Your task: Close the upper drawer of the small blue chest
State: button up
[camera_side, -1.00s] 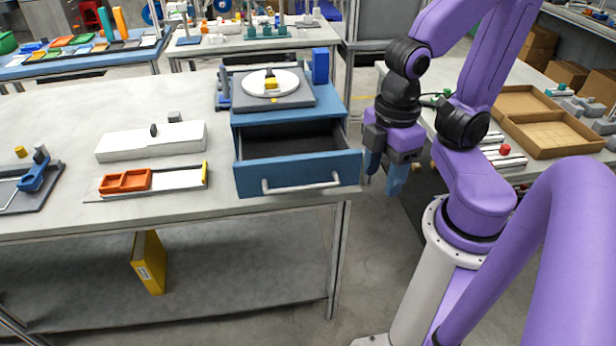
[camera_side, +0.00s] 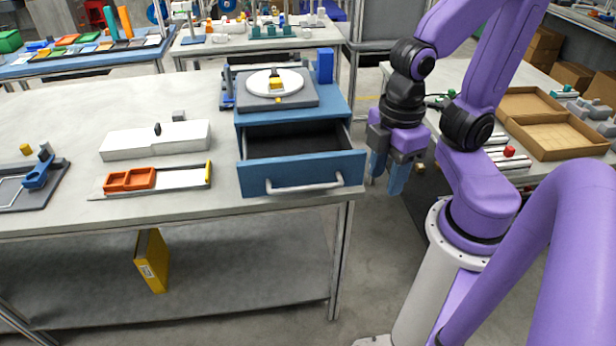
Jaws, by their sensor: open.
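The small blue chest (camera_side: 341,104) stands at the right end of the grey table. Its upper drawer (camera_side: 258,182) is pulled out toward the camera, and its dark inside looks empty. A pale bar handle (camera_side: 304,187) runs across the drawer front. My gripper (camera_side: 385,187) has blue fingers that point down with a gap between them. It is open and empty, just right of the drawer's front corner, beyond the table's edge. It looks apart from the drawer, though the exact depth is hard to tell. No lower drawer can be made out.
A turntable with a white disc (camera_side: 262,82) and a blue block (camera_side: 324,66) sit on the chest. Left of it are a white box (camera_side: 155,139) and an orange tray (camera_side: 130,180). The table (camera_side: 60,116) has bare room behind them. A yellow binder (camera_side: 151,262) stands on the shelf below.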

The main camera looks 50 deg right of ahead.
jog(key=shift+w, duration=0.1)
jog(key=c, duration=0.5)
jog(key=shift+w+d+f+h, duration=0.1)
jog(key=shift+w+f+h, duration=0.05)
jog(key=shift+w+h, duration=0.2)
grip_shut()
jog(key=w+a+m+t, duration=0.45)
jog(key=w+t, duration=0.25)
jog(key=w, duration=0.3)
jog(key=shift+h, duration=0.25)
jog(key=shift+w+d+x, duration=0.1)
jog(key=shift+x, duration=2.3)
jog(key=shift+w+d+x, duration=0.15)
jog(key=shift+x, duration=2.2)
send_over(298, 152)
jog(key=a, duration=0.2)
jog(key=shift+w+m, duration=0.25)
jog(key=shift+w, duration=0.1)
jog(key=shift+r, duration=0.25)
